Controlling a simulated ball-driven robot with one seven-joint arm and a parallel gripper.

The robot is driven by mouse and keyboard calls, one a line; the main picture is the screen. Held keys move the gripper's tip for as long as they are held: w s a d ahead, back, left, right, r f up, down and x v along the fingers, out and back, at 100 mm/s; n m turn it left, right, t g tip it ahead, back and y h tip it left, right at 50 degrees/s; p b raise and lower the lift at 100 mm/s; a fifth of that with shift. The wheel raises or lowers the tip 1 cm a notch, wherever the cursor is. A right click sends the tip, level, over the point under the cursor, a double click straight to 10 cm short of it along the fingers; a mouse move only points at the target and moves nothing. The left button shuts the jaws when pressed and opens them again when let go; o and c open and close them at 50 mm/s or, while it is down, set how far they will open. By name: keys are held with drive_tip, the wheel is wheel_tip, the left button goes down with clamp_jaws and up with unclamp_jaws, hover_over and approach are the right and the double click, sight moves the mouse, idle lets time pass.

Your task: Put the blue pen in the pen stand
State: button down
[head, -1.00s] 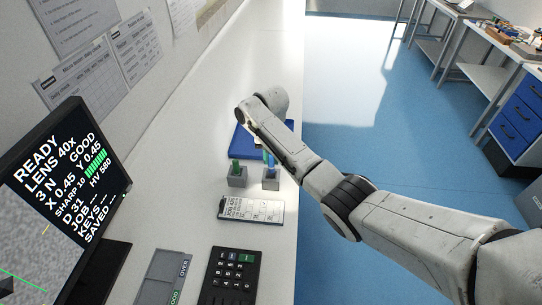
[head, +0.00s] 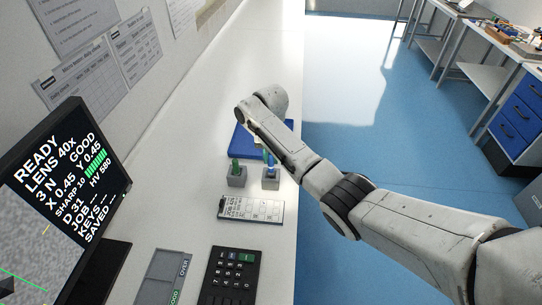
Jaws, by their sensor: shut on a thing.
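The blue pen (head: 271,161) stands upright at the right-hand grey stand (head: 271,182), with its lower end at the stand's top. I cannot tell how deep it sits. My gripper (head: 264,148) points down at the pen's upper part, mostly hidden behind my arm's forearm, and is shut on the pen. A second grey stand (head: 237,181) to the left holds a green pen (head: 235,166) upright.
A blue mat or tray (head: 243,142) lies just behind the stands. In front are a printed white card (head: 250,208) and a black keypad (head: 231,273). A monitor (head: 60,200) stands at left. The bench's right edge is close beside the right stand.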

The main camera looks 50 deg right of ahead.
sight(271, 166)
drive_tip(key=shift+f+b, duration=1.75)
drive_tip(key=shift+f, duration=0.7)
drive_tip(key=c, duration=0.9)
unclamp_jaws()
drive_tip(key=shift+r, duration=0.1)
wheel_tip(271, 166, up, 11)
drive_tip(key=shift+f+b, duration=0.2)
drive_tip(key=shift+b, duration=0.15)
